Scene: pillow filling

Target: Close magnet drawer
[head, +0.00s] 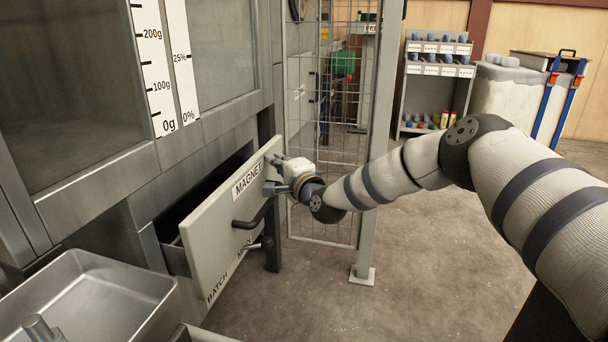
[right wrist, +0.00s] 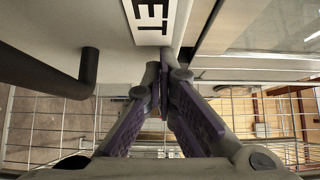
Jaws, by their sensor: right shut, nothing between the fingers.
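The magnet drawer (head: 218,225) stands pulled out from the cabinet in the head view, with a dark gap behind its front panel. Its front carries a MAGNET label and a dark bar handle (head: 252,217). My right gripper (head: 272,175) is at the upper right part of the drawer front, beside the label and above the handle. In the right wrist view the right gripper's fingers (right wrist: 165,75) are together and empty, close to the panel by the label end. The handle (right wrist: 75,80) is left of the fingers there. I cannot tell if the fingertips touch the panel. My left gripper is not in view.
A metal tray (head: 90,295) is at the lower left, near the drawer. A wire mesh fence (head: 325,200) with a grey post (head: 372,180) stands right of the cabinet. Shelves (head: 435,85) are at the back. Floor to the right is clear.

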